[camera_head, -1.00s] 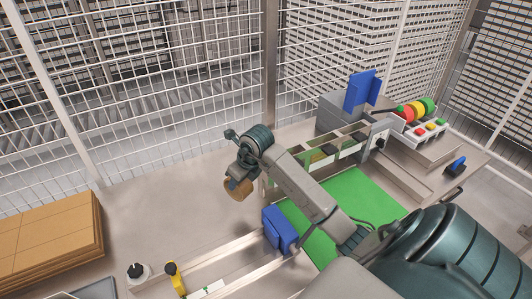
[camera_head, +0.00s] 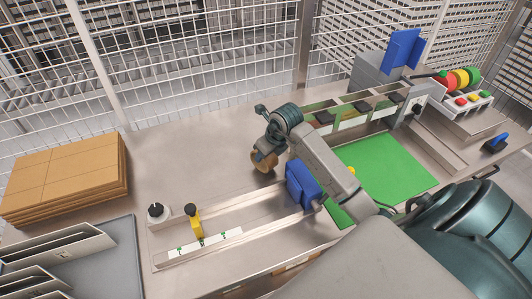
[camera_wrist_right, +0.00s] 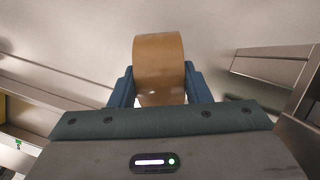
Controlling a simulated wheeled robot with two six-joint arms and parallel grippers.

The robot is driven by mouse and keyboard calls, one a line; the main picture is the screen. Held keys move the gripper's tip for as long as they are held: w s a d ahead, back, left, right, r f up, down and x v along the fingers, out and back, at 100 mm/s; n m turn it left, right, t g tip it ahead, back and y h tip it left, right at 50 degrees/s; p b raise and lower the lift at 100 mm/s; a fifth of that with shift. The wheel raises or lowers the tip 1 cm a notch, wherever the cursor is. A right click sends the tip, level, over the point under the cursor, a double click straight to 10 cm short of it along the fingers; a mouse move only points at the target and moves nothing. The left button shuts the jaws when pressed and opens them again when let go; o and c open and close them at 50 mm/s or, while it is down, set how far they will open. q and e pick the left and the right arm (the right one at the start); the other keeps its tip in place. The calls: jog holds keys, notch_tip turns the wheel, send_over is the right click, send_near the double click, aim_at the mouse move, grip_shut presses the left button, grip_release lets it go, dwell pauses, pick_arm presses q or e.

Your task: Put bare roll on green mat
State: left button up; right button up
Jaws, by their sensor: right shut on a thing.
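A brown tape-like roll (camera_wrist_right: 158,62) is held between the two blue-grey fingers of my right gripper (camera_wrist_right: 160,88) in the right wrist view. In the head view the roll (camera_head: 264,162) hangs at the end of my right gripper (camera_head: 266,150), over the bare steel table. Whether it touches the table is not clear. The green mat (camera_head: 395,165) lies on the table to the right of the roll, partly hidden by my right arm. My left gripper is not in view.
A blue block-like part (camera_head: 302,186) stands between the roll and the mat, beside a metal rail. A divided bin row (camera_head: 350,112) runs behind the mat. Stacked cardboard (camera_head: 65,175) lies at left. Bare table (camera_head: 190,150) is free left of the gripper.

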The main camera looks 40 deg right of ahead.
jog(key=shift+f, duration=0.2)
jog(key=o, duration=1)
jog(key=shift+r, duration=0.1)
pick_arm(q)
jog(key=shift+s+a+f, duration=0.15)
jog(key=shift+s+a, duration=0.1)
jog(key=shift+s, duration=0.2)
pick_arm(e)
jog(key=shift+r, duration=0.2)
pick_arm(q)
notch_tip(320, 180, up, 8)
jog(key=p, duration=0.7)
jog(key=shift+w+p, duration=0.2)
jog(key=shift+p, duration=0.2)
pick_arm(e)
jog(key=v, duration=1.2)
jog(key=shift+o, duration=0.4)
jog(key=shift+f, duration=0.1)
